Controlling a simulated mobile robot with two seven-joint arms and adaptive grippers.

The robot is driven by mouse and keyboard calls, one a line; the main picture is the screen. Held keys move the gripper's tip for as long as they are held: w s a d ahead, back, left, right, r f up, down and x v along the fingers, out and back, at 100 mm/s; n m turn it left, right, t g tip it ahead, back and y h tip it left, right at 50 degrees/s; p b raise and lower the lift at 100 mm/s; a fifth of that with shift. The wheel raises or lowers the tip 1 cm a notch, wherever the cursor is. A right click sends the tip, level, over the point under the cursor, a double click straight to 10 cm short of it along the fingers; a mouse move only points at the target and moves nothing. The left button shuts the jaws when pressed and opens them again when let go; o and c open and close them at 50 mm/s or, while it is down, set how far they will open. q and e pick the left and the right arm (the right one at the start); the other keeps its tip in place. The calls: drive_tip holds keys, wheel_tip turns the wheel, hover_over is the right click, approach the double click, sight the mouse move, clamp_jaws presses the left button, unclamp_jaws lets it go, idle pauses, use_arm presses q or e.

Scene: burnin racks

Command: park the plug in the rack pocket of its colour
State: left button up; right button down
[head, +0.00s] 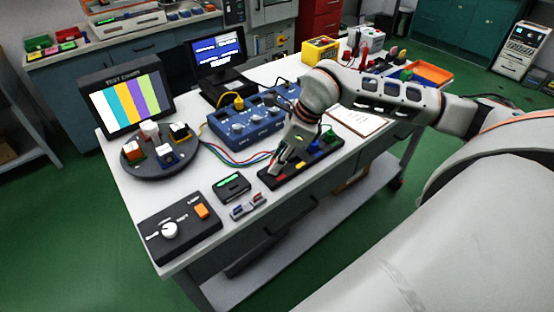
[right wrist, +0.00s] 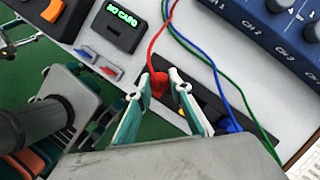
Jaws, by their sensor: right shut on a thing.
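My right gripper (head: 277,166) is low over the left part of the black rack (head: 268,183) in the head view. In the right wrist view my right gripper (right wrist: 172,88) is shut on a red plug (right wrist: 158,84), with a red cable running up from it. The plug is over or beside the black rack (right wrist: 203,98); I cannot tell whether it touches a pocket. A blue plug (head: 313,147) and a green plug (head: 329,135) are at the rack's right part. The blue plug (right wrist: 230,126) also shows in the wrist view. The pocket under the red plug is hidden.
A blue channel box (head: 232,138) stands behind the rack, with loose cables between. A card reader (head: 232,187) showing NO CARD, small red and blue pieces (head: 248,208) and a control box (head: 180,228) are at left. A clipboard (head: 362,121) lies at right.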

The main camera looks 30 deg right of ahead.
drive_tip(key=shift+f, duration=0.45)
drive_tip(key=c, duration=1.8)
unclamp_jaws()
drive_tip(key=shift+o, duration=0.2)
drive_tip(key=shift+r, duration=0.1)
drive_tip(key=v, duration=1.2)
